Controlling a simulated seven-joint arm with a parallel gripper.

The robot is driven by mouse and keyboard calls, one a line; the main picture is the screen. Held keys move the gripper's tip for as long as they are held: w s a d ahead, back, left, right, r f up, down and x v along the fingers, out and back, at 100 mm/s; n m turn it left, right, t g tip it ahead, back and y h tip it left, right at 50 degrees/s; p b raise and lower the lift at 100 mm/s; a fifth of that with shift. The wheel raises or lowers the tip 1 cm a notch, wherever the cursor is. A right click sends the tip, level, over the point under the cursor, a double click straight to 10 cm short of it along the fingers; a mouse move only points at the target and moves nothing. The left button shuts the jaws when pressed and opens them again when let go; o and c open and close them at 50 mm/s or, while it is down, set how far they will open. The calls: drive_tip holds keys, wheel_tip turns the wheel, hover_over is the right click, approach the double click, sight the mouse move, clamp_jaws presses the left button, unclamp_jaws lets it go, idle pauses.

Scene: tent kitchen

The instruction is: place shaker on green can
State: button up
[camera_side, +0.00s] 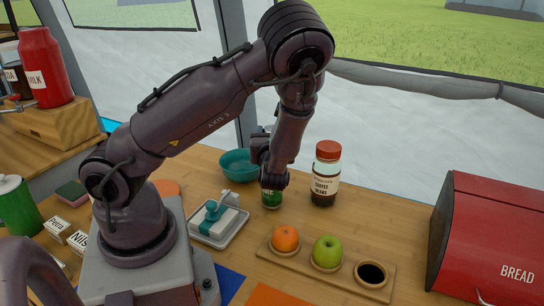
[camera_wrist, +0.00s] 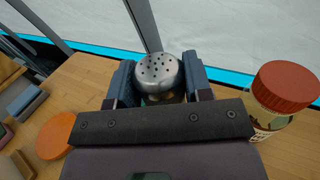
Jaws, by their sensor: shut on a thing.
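My gripper (camera_wrist: 160,85) is shut on a shaker with a domed, perforated metal top (camera_wrist: 158,70), which sits between the two fingers in the wrist view. In the side view my gripper (camera_side: 266,158) and wrist mostly hide the shaker. A small green can (camera_side: 271,200) with a pale label stands on the table directly below my gripper. Its upper part is hidden behind my wrist, so I cannot tell whether the shaker touches it. The can does not show clearly in the wrist view.
A coffee beans jar (camera_side: 326,175) stands close on the right; its red lid shows in the wrist view (camera_wrist: 285,85). A teal bowl (camera_side: 238,163) is behind left. A butter dish (camera_side: 218,222), a wooden fruit tray (camera_side: 284,257) and a red bread box (camera_side: 490,235) stand around.

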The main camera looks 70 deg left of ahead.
drive_tip(key=shift+f, duration=2.25)
drive_tip(key=o, duration=1)
drive_tip(key=shift+f, duration=0.15)
drive_tip(key=shift+c, duration=0.2)
